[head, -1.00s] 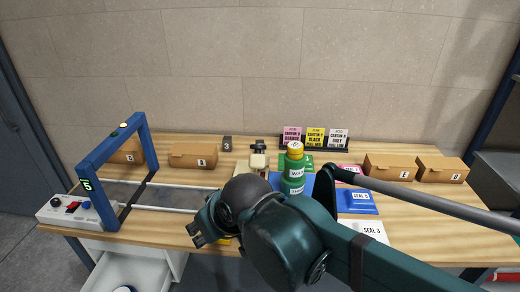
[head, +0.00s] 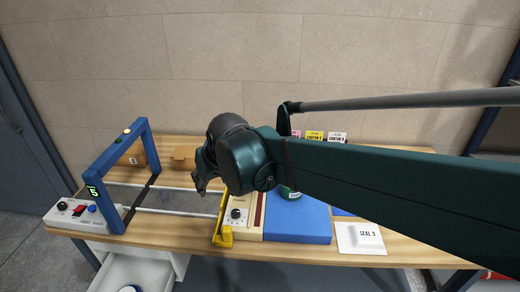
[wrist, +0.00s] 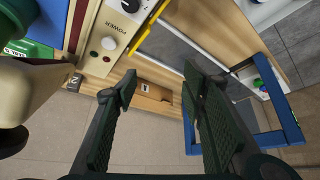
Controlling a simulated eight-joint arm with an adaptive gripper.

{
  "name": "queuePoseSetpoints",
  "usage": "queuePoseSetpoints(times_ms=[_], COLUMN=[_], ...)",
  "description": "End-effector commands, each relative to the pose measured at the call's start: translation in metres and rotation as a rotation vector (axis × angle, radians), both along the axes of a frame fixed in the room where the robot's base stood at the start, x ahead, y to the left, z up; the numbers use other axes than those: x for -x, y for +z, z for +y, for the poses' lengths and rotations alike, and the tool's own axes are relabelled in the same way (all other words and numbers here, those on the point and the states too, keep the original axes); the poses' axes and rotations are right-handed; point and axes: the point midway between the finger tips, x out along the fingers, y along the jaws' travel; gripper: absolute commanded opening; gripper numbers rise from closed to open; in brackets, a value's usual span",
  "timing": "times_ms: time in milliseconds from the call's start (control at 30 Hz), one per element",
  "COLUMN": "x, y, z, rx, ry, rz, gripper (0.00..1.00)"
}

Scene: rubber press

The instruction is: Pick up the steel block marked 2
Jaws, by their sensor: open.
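A small dark grey block (wrist: 74,82) with a pale number plate shows at the left in the wrist view, behind the press. Its digit looks like a 2, but it is small and turned, so I cannot read it surely. In the head view my arm hides it. My gripper (wrist: 160,78) is open and empty, with its fingers spread wide; the block lies to the left of the left finger, apart from it. In the head view my gripper (head: 200,183) hangs above the table, left of the press, mostly hidden by my own wrist.
The cream press (head: 244,212) with a yellow guard stands close by. A cardboard carton (wrist: 152,97) shows between my fingers, farther off. A blue arch (head: 95,180) spans the grey conveyor at the left. A blue slab (head: 305,222) and a SEAL 3 packet (head: 360,238) lie right.

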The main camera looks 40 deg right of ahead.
Motion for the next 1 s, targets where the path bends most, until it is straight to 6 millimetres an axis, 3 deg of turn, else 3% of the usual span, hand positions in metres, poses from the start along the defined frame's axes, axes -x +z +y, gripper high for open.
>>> queuePoseSetpoints(times_ms=[400, 1000], x=[-0.061, -0.134], y=[0.013, 0.002], z=[-0.058, -0.156], rx=[-0.006, -0.019], ry=[-0.082, -0.196], rz=[0.031, 0.076], gripper=[0.41, 0.41])
